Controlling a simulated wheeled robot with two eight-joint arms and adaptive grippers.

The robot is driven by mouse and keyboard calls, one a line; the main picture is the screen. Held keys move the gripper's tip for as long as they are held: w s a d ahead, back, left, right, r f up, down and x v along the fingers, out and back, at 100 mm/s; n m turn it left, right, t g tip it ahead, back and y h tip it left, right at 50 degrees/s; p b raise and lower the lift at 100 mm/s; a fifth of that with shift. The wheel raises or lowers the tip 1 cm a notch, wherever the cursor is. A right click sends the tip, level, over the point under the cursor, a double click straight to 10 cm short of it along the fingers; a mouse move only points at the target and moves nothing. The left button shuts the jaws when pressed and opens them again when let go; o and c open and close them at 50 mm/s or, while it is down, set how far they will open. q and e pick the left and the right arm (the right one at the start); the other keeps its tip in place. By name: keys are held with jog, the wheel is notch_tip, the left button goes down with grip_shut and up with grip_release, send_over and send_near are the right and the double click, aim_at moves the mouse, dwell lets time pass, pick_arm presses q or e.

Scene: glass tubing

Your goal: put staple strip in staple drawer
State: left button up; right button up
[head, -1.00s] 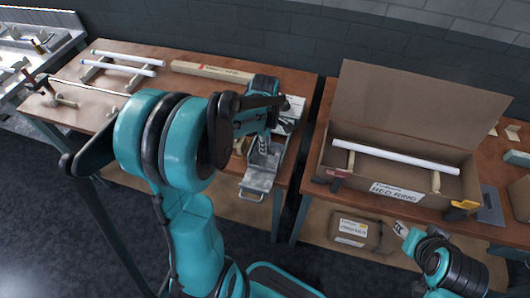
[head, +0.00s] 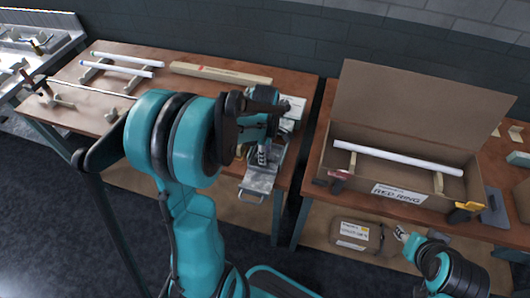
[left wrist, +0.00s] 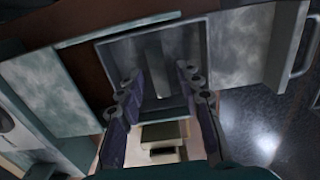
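A grey metal drawer (head: 260,178) with a bar handle (head: 252,196) juts open at the front of the left bench. In the left wrist view the drawer (left wrist: 230,50) has a recessed middle, with a handle (left wrist: 300,45) at the right. A narrow light-grey strip (left wrist: 158,72), apparently the staple strip, lies in the recess. My left gripper (head: 262,158) is over the drawer. In the left wrist view its fingers (left wrist: 160,78) are apart, one on each side of the strip, with gaps. My right gripper (head: 401,234) is low at the right, too small to read.
A long cardboard box (head: 220,73) and white tubes (head: 115,62) on supports lie on the left bench (head: 150,92). An open carton (head: 400,190) holding a white tube (head: 398,158) stands on the right bench. A gap separates the benches.

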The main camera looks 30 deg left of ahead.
pick_arm(q)
jog(key=shift+r, duration=0.25)
notch_tip(320, 180, up, 11)
jog(key=p, duration=0.4)
jog(key=s+d+r+m+t, duration=0.2)
jog(key=s+d+m, duration=0.3)
jog(key=m, duration=0.5)
jog(key=s+d+r+m+t, duration=0.2)
jog(key=s+d+m+t, duration=0.3)
jog(key=m, duration=0.5)
jog(key=shift+s+d+r+m, duration=0.3)
jog(key=shift+s+d+m, duration=0.15)
jog(key=shift+d, duration=0.1)
